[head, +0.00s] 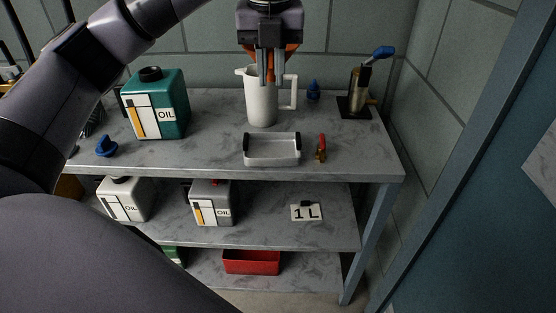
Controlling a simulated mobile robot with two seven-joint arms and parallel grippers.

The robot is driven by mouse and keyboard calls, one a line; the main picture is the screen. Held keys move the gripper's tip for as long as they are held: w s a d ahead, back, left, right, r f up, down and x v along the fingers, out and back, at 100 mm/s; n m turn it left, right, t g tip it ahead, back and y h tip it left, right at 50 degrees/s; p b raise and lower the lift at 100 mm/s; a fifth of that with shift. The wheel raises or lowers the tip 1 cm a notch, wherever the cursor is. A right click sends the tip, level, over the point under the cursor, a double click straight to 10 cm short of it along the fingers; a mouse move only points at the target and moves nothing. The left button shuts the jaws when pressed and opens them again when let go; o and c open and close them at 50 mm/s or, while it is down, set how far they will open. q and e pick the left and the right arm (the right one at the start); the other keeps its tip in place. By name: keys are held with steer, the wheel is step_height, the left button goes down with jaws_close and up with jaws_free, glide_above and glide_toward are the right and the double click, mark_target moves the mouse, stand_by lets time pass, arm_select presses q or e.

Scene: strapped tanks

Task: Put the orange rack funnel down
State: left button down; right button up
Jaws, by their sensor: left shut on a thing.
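The orange rack funnel (290,49) shows in the head view on both sides of my left gripper (271,79) and between its fingers. My left gripper comes down from the top and is shut on the funnel. Its fingertips are in front of the mouth of a white jug (261,106) on the top shelf. The gripper hides most of the funnel, and I cannot tell whether its lower end is inside the jug or behind its rim. My right gripper is out of view.
The grey top shelf (200,160) also holds a green oil can (175,95), a blue cap-like piece (107,146), a white tray (272,155), a red-handled valve (321,148), a small blue item (313,91) and a metal pump (358,93). Bare shelf shows at the front right.

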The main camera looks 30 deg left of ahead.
arm_select(q)
steer(key=b, duration=0.2)
glide_above(272, 159)
steer(key=s+d, duration=0.1)
steer(key=s, duration=0.1)
step_height(272, 159, down, 14)
steer(key=shift+d+f, duration=0.2)
steer(key=shift+f, duration=2.55)
steer(key=shift+f+b, duration=0.1)
steer(key=shift+b, duration=0.25)
steer(key=c, duration=1.1)
jaws_free()
